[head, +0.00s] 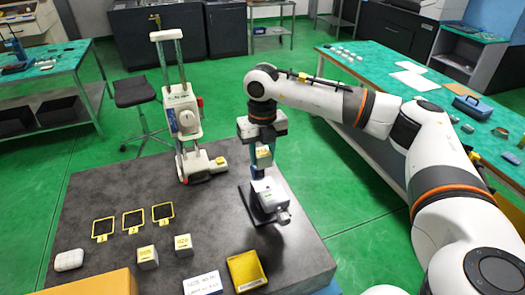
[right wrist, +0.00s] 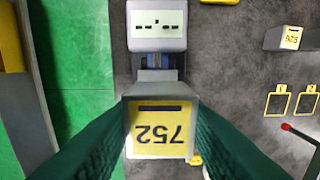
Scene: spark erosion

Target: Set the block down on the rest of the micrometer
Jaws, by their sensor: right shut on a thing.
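My right gripper (head: 260,148) is shut on a grey block (head: 264,158) with a yellow label. In the right wrist view the block (right wrist: 160,133) sits between the two dark green fingers, and its label reads 752, upside down. The micrometer (head: 268,194), a light grey instrument on a dark base plate, stands on the grey table under the gripper. In the right wrist view the micrometer's display housing (right wrist: 157,28) and a blue part show beyond the block. The block hides the area of the rest, so I cannot tell whether they touch. My left gripper is not in view.
A tall white column instrument (head: 183,118) stands at the back left of the grey table (head: 110,190). Two more labelled blocks (head: 147,257) (head: 183,245), several yellow frames (head: 133,219), a yellow tray (head: 246,271) and a white box (head: 203,284) lie in front and left.

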